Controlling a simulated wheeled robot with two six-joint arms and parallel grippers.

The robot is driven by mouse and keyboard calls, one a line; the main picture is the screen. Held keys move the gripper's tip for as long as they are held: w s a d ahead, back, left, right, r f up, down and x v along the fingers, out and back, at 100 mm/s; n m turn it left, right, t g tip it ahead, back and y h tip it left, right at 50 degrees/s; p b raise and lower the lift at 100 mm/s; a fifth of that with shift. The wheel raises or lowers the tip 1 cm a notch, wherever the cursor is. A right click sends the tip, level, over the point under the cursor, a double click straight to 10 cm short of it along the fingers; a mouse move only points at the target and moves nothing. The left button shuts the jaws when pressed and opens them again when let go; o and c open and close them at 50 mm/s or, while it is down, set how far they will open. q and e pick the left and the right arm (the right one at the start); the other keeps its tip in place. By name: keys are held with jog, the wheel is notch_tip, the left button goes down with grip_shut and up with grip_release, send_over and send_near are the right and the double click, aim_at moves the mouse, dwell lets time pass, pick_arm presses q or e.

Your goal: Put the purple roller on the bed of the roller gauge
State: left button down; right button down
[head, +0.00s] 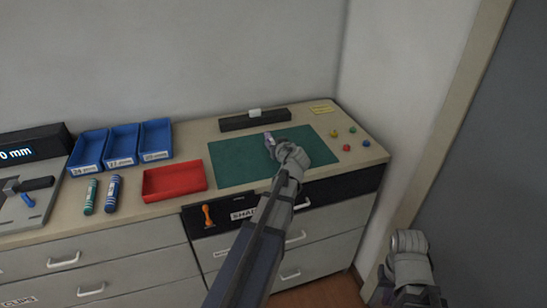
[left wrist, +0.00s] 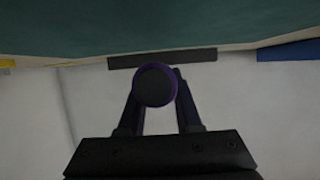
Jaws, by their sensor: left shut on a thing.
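The purple roller (head: 268,137) is in my left gripper (head: 272,146), above the green mat. In the left wrist view the roller (left wrist: 155,85) shows its dark round end with a purple rim, between the two fingers (left wrist: 160,102). The fingers are shut on it. The roller gauge (head: 22,208) is at the far left of the bench, partly cut off by the picture edge. It has a grey base, a dark clamp with a blue part, and a display reading "0 mm". My right gripper (head: 408,242) hangs low at the right, away from the bench; its fingers are unclear.
Three labelled blue bins (head: 122,160) stand behind a red tray (head: 175,196). A green roller (head: 91,197) and a blue roller (head: 113,195) are between the gauge and the tray. The green mat (head: 235,165) has a black bar (head: 235,124) behind it and small coloured pieces (head: 346,147) at right.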

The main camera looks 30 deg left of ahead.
pick_arm(q)
jog(key=shift+f+b, duration=1.95)
jog(key=shift+r, duration=0.15)
jog(key=c, duration=0.6)
grip_release()
jog(key=shift+s+d+r+p, duration=0.15)
jog(key=shift+r+p, duration=0.05)
jog(key=shift+p, duration=0.1)
jog(key=p+v, duration=0.4)
jog(key=v, duration=0.7)
jog(key=shift+s+d, duration=0.2)
